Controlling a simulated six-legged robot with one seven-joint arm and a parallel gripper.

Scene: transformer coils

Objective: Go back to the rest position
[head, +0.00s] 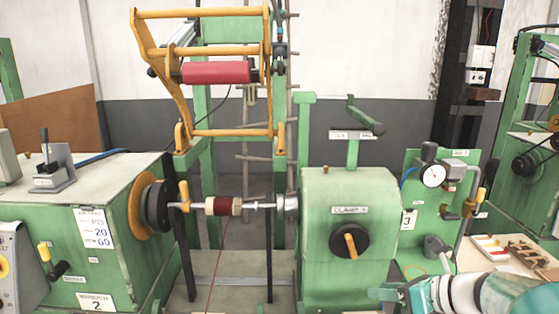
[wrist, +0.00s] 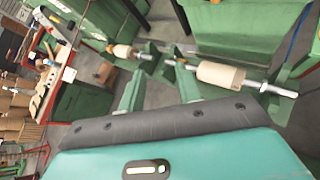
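My gripper (head: 384,294) shows at the lower right of the head view, in front of the green clamp housing (head: 348,200). In the wrist view its two green fingers (wrist: 158,92) stand apart with nothing between them. The teal gripper body fills the bottom of that view. A dark red coil with pale ends (head: 222,206) sits on the horizontal shaft between the left machine and the clamp housing. The wrist view shows a cream coil (wrist: 218,74) on a shaft and a smaller one (wrist: 122,51) further left, both beyond the fingers.
The green winding machine (head: 120,262) stands at the left. An orange frame with a red roller (head: 216,72) hangs above the shaft. A gauge (head: 432,175) and a tabletop with small parts (head: 490,250) are at the right. The wrist view shows a red-edged bench (wrist: 62,72).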

